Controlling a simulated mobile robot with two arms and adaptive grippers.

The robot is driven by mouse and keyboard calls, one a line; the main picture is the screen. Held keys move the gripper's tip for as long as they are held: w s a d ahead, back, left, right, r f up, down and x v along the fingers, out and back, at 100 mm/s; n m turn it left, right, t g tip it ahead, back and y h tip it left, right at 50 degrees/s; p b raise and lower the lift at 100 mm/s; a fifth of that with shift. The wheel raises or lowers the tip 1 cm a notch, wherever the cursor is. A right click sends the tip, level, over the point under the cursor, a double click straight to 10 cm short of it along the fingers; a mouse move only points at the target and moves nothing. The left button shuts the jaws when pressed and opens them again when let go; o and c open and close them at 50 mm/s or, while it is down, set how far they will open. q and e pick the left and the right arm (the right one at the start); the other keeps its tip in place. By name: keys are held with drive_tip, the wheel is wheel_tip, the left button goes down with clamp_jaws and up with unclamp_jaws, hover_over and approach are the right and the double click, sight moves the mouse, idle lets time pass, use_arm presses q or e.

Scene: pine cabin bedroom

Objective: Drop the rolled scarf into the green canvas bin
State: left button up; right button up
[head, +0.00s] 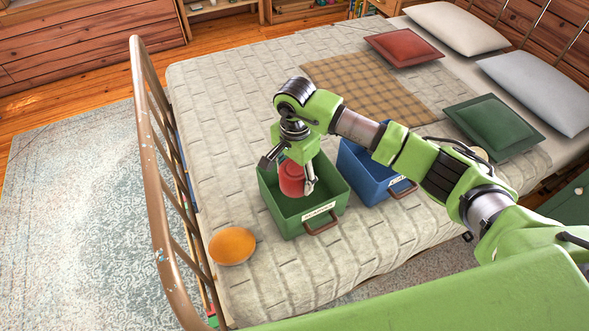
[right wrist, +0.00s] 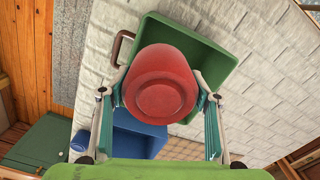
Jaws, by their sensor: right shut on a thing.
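The green canvas bin (head: 333,181) stands open on the bed, with a white label and a brown handle on its front. My right gripper (head: 289,178) points down over it, shut on a red, rounded roll, the rolled scarf (head: 291,181). The scarf appears within the bin's outline in the head view; I cannot tell whether its lower end is below the rim. In the right wrist view the scarf (right wrist: 161,85) sits between both fingers, in front of the green bin (right wrist: 190,32), part of whose interior it hides. My left gripper is not in view.
A blue bin (head: 366,171) stands just right of the green one, partly behind my arm. An orange round item (head: 232,245) lies at the bed's near left, by the metal footboard (head: 150,150). Cushions and a plaid blanket (head: 370,88) lie farther back.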

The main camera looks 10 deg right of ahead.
drive_tip(key=shift+a+f+b, duration=0.15)
drive_tip(key=shift+f+b, duration=0.45)
drive_tip(key=shift+f, duration=0.55)
use_arm(q)
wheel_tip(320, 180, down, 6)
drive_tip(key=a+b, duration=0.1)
drive_tip(key=b, duration=0.4)
use_arm(e)
wheel_tip(320, 180, down, 6)
drive_tip(key=shift+f, duration=0.1)
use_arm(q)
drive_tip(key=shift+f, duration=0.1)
use_arm(e)
drive_tip(key=shift+s+f, duration=0.1)
drive_tip(key=shift+s, duration=0.05)
drive_tip(key=o, duration=1)
drive_tip(key=shift+o, duration=1.2)
